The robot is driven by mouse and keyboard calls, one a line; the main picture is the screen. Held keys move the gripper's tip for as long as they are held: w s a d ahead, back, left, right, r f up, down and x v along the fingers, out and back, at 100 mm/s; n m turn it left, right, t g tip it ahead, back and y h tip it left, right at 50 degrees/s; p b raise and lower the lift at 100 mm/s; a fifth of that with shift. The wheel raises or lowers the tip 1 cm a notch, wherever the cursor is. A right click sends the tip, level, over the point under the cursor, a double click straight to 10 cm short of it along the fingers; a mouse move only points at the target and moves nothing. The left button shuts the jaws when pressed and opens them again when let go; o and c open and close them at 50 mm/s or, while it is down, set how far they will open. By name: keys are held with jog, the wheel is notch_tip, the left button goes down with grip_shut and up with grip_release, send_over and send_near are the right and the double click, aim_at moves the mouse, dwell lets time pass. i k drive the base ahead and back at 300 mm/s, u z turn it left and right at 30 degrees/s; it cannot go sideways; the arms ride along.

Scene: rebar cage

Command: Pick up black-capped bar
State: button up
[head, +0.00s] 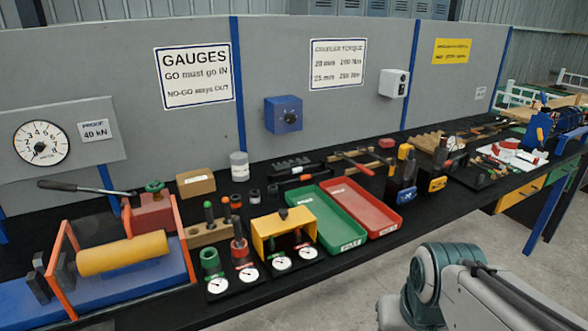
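I cannot single out a black-capped bar for sure. A wooden block (207,236) on the black bench holds short upright bars, among them a green-topped one (208,208) and an orange-topped one (226,207). A black knob-like top (283,213) shows above the yellow frame (270,232). Two small dark cylinders stand behind, one (255,196) left of the other (273,193). My arm shows at the lower right over the floor, but my gripper is outside the view.
A green tray (328,236) and a red tray (385,226) lie empty right of the yellow frame. Dial gauges (250,274) line the bench front. A blue press with a yellow roller (122,253) fills the left. A cardboard box (196,183) and grey panels stand behind.

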aim_at(236, 219)
jog(key=k, duration=1)
jog(key=u, duration=0.9)
jog(key=i, duration=1.25)
jog(key=z, duration=0.35)
